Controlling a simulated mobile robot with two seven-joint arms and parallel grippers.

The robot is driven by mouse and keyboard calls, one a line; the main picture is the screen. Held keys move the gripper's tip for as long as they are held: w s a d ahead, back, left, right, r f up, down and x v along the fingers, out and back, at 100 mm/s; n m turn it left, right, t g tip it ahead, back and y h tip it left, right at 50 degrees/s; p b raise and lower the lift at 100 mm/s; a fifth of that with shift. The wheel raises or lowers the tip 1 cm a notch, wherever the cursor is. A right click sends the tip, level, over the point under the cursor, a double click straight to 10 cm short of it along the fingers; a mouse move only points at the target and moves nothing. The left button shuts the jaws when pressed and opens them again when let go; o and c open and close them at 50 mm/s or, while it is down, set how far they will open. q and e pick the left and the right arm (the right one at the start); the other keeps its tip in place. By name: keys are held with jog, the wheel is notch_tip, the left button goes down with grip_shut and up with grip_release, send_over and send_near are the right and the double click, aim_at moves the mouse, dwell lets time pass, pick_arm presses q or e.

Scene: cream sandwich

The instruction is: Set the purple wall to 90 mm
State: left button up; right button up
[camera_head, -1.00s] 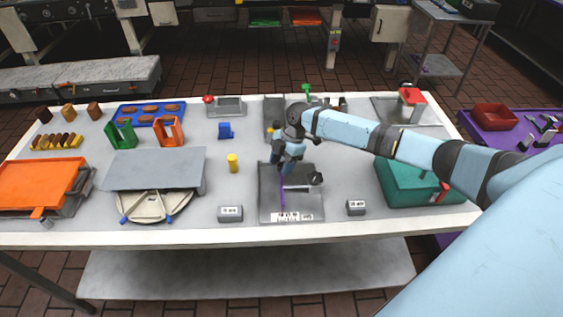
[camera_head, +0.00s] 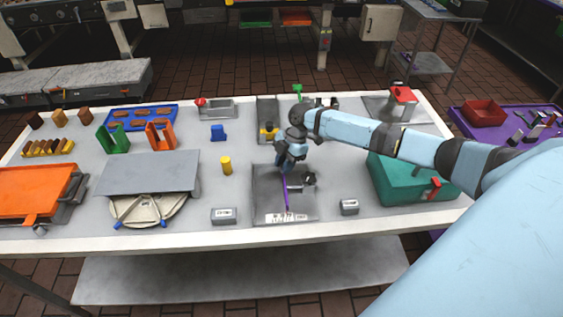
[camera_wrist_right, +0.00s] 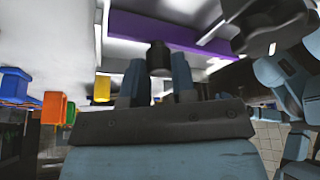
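The purple wall (camera_head: 286,194) stands upright across a grey metal tray (camera_head: 265,202) at the front middle of the table. A printed white scale (camera_head: 279,218) lies along the tray's front edge; its figures are too small to read. A black knob (camera_head: 308,179) is right of the wall. My right gripper (camera_head: 288,164) is at the wall's far end. In the right wrist view, its blue fingers (camera_wrist_right: 158,78) flank a dark knob (camera_wrist_right: 158,57) below the purple wall (camera_wrist_right: 170,32) and appear shut on it. My left gripper is out of view.
Small labelled grey blocks stand left (camera_head: 223,216) and right (camera_head: 349,207) of the tray. A yellow cylinder (camera_head: 226,165) stands to the left. A teal box (camera_head: 400,180) is to the right, beneath my right arm. Bare table separates these things.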

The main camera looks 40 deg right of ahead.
jog(key=o, duration=0.4)
jog(key=shift+r, duration=0.1)
jog(key=shift+b+v, duration=0.95)
jog(key=shift+v, duration=5.9)
